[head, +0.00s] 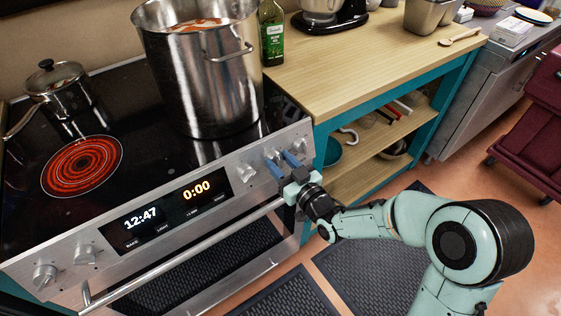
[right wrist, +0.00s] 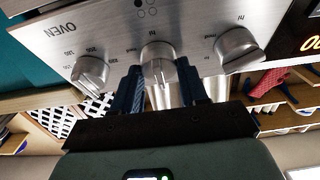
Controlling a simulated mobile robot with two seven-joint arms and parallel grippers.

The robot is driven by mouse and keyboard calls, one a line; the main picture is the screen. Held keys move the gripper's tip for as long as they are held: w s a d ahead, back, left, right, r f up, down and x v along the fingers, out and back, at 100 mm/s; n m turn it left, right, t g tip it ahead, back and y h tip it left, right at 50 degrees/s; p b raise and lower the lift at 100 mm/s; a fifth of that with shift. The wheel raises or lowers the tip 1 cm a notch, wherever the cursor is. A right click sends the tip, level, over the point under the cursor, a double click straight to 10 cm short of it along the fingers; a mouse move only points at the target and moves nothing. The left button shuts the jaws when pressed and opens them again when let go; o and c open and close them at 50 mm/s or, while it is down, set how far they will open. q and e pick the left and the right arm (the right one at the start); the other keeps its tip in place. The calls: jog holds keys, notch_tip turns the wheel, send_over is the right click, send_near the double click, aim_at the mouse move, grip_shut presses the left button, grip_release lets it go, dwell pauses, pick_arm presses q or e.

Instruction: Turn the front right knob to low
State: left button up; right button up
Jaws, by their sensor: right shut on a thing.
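The stove's control panel has three silver knobs at its right end. In the right wrist view, the middle knob (right wrist: 158,62) sits between the two dark blue fingers of my right gripper (right wrist: 160,90), below a burner-dot mark. The gripper is shut on this knob. In the head view my right gripper (head: 283,167) is at the right end of the panel, and its fingers and palm partly hide the knobs there. Another knob (head: 247,172) shows just left of it. The exact knob setting cannot be read. My left gripper is not in view.
A large steel pot (head: 205,85) stands on the right of the black cooktop, and a lidded saucepan (head: 62,90) at the back left. The front left burner (head: 83,167) glows red. The oven handle (head: 185,262) runs below the panel. A wooden counter (head: 360,60) adjoins on the right.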

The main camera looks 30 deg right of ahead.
jog(key=c, duration=0.4)
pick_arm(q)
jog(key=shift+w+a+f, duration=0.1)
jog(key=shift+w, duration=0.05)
